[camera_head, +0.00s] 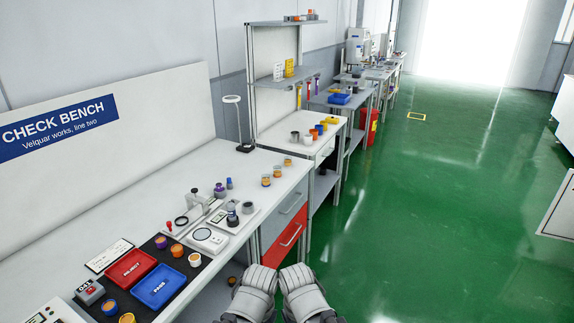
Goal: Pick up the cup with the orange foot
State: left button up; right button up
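Several small cups stand on the check bench; at this size I cannot tell which has an orange foot. On the dark mat are a purple-and-orange cup (161,242), an orange cup (177,250) and a pale cup with an orange top (195,260). Two more cups with orange show at the mat's near end (109,307) (127,318). A short row of cups (266,180) stands toward the bench's far end. My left gripper (254,292) and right gripper (303,291) are side by side at the bottom, off the bench's right edge; their fingertips are unclear.
A red REJECT tray (131,267) and blue PASS tray (158,287) lie on the mat. A magnifier stand (196,200), a scale-like device (209,239) and a lamp (238,122) stand on the white bench. Drawers (285,235) face the open green floor (430,220).

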aim_at(277, 170)
jog(key=z, duration=0.4)
jog(key=i+z, duration=0.3)
jog(key=i+j+z, duration=0.2)
jog(key=z, duration=0.15)
jog(key=i+j+z, duration=0.15)
jog(key=i+j, duration=0.55)
jog(key=i, duration=0.2)
